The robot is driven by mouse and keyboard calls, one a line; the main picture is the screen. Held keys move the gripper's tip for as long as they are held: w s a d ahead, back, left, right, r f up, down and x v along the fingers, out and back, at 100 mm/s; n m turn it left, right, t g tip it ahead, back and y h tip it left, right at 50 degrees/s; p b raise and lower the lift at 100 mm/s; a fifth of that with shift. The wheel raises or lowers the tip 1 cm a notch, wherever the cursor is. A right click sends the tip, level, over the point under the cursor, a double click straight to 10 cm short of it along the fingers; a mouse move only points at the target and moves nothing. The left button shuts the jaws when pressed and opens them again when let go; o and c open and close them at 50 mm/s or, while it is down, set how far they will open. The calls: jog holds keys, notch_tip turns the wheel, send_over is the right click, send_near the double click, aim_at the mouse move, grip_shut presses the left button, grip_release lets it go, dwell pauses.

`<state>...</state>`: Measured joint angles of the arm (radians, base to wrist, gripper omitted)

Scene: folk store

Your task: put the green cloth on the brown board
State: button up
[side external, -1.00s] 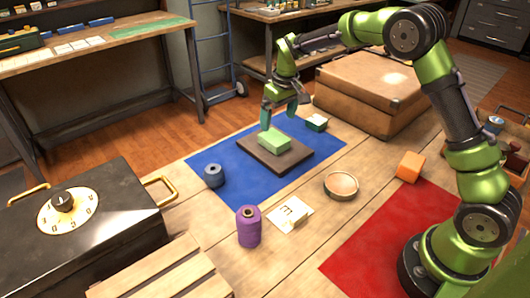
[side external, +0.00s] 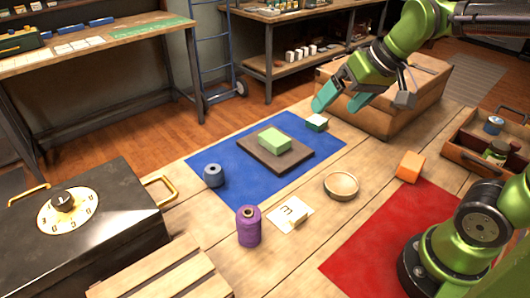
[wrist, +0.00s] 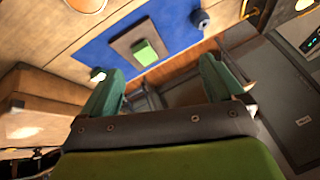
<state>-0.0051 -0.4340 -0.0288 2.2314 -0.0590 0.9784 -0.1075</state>
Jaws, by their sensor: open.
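The board rests on a blue mat. My gripper (side external: 333,108) is open and empty, raised up and to the right of the board, clear of the cloth. Its teal fingers (wrist: 165,82) are spread apart in the wrist view with nothing between them.
A purple thread cone (side external: 249,226), a card (side external: 288,214), a round wooden dish (side external: 341,185) and an orange cube (side external: 410,166) stand nearby. A large brown case (side external: 400,115) is behind.

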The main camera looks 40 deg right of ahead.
jog(key=s+a+f+t, duration=0.1)
jog(key=s+f, duration=0.1)
jog(key=s, duration=0.4)
jog(key=shift+s+m, duration=0.3)
jog(key=shift+m, duration=0.1)
